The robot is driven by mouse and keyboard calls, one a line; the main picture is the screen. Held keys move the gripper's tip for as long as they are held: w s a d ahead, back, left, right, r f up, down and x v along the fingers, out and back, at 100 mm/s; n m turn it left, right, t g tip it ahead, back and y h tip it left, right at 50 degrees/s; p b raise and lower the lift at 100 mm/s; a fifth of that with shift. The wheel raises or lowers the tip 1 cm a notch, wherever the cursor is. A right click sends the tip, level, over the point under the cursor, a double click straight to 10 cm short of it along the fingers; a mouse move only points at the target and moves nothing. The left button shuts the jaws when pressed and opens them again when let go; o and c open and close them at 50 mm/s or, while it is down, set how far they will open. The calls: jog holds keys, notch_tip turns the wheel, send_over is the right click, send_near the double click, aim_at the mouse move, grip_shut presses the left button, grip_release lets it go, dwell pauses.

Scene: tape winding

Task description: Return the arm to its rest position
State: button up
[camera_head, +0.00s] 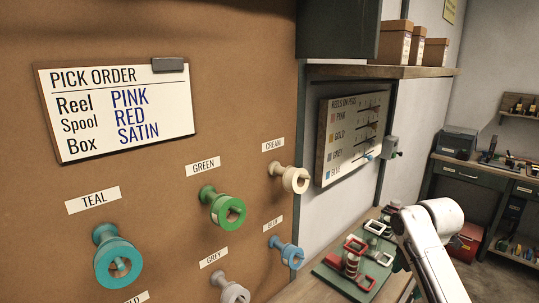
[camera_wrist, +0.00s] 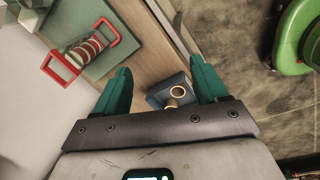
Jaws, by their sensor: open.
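My gripper (camera_wrist: 162,70) shows in the wrist view with its two green fingers spread apart. No object is held between the fingertips. Past the fingers is a blue block (camera_wrist: 157,97) with round tan parts, beside the wooden bench edge; I cannot tell whether it touches a finger. My white arm (camera_head: 430,240) shows at the lower right of the head view, over the workbench end. The gripper itself cannot be made out in the head view.
A green board (camera_head: 345,283) with red-framed reels lies on the workbench; a red frame with a striped reel (camera_wrist: 88,50) shows in the wrist view. Spools on pegs, such as the teal one (camera_head: 118,262), jut from the brown wall. A round green object (camera_wrist: 297,40) stands on the floor.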

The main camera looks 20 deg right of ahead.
jog(key=s+a+f+m+y, duration=0.1)
jog(key=s+a+f+m, duration=0.25)
jog(key=a, duration=0.35)
jog(key=s+a+f+m, duration=0.2)
jog(key=a+f, duration=0.3)
jog(key=a, duration=0.3)
jog(key=s+a+f+m+y, duration=0.1)
jog(key=s+a+f+m, duration=0.25)
jog(key=a, duration=0.35)
jog(key=s+a+f+m+h, duration=0.1)
jog(key=s+a+f+m, duration=0.2)
jog(key=s+m, duration=0.6)
jog(key=s, duration=1)
jog(key=shift+g+h, duration=0.3)
jog(key=shift+s+f, duration=0.1)
